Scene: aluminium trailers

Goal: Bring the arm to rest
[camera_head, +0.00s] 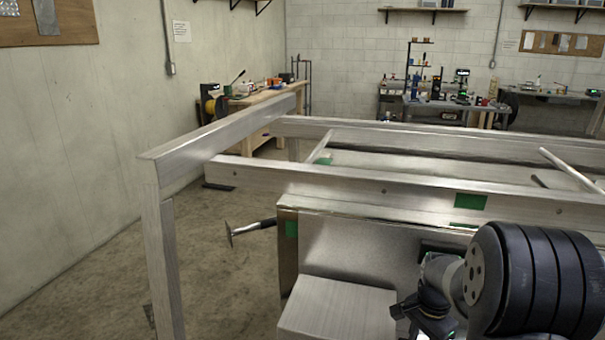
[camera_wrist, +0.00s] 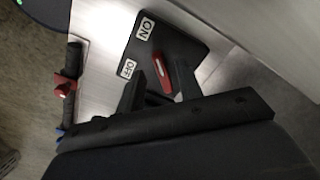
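My gripper (camera_wrist: 160,82) is at the lower right of the head view (camera_head: 428,312), low beside the trailer's metal box. In the wrist view its two dark fingers stand apart. A black switch panel (camera_wrist: 193,52) with white ON and OFF labels lies just beyond the fingers. Its red switch lever (camera_wrist: 160,72) shows between the fingertips. I cannot tell whether a finger touches the lever. No held object shows. The panel's front is hidden in the head view.
The aluminium trailer frame (camera_head: 330,180) spans the middle. A metal box (camera_head: 340,305) stands left of my gripper. A red clamp-like part (camera_wrist: 66,85) sits on a dark bar. Open floor lies at the left.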

